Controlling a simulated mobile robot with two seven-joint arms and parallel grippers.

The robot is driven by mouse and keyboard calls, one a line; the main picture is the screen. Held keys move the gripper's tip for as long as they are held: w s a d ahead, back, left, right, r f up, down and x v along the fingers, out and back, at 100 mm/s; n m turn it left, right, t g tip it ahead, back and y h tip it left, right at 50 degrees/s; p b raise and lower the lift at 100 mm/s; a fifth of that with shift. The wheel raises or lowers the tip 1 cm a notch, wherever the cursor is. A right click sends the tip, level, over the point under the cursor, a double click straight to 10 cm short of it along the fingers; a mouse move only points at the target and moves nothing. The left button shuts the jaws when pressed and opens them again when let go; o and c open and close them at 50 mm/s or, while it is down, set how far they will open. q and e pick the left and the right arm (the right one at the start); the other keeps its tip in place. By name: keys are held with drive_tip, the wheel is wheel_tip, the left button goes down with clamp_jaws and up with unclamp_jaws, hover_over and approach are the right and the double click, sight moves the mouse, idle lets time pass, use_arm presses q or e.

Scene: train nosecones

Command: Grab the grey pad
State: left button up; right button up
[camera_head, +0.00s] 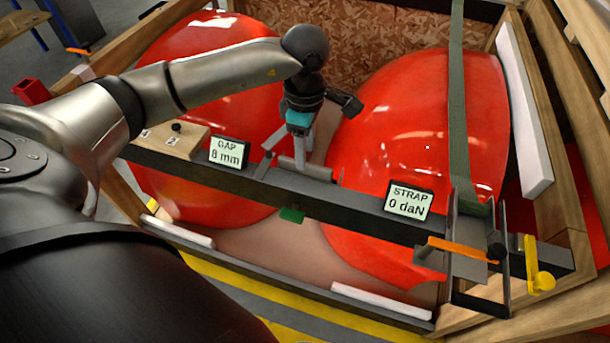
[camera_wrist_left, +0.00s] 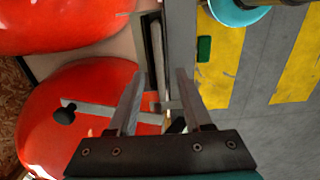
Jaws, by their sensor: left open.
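A grey block that looks like the grey pad (camera_head: 314,172) sits at the dark crossbar, in the gap between the two red nosecones. My left gripper (camera_head: 298,160) reaches down over it from above, its jaws open. In the left wrist view the two fingers (camera_wrist_left: 160,88) stand apart, with the crossbar area beyond them. I cannot tell whether the fingers touch the pad, as they partly hide it. My right gripper is in neither view.
Red nosecones (camera_head: 420,130) (camera_head: 215,75) fill the wooden crate. The dark crossbar (camera_head: 360,210) carries a "GAP 8 mm" display (camera_head: 229,152), a "STRAP 0 daN" display (camera_head: 409,201) and a green tab (camera_head: 291,214). A green strap (camera_head: 457,100) runs over the right nosecone to a buckle with an orange lever (camera_head: 463,249).

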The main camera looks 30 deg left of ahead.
use_arm(q)
wheel_tip(320, 180, down, 2)
drive_tip(key=shift+f, duration=0.25)
clamp_jaws()
idle(0.3)
idle(1.0)
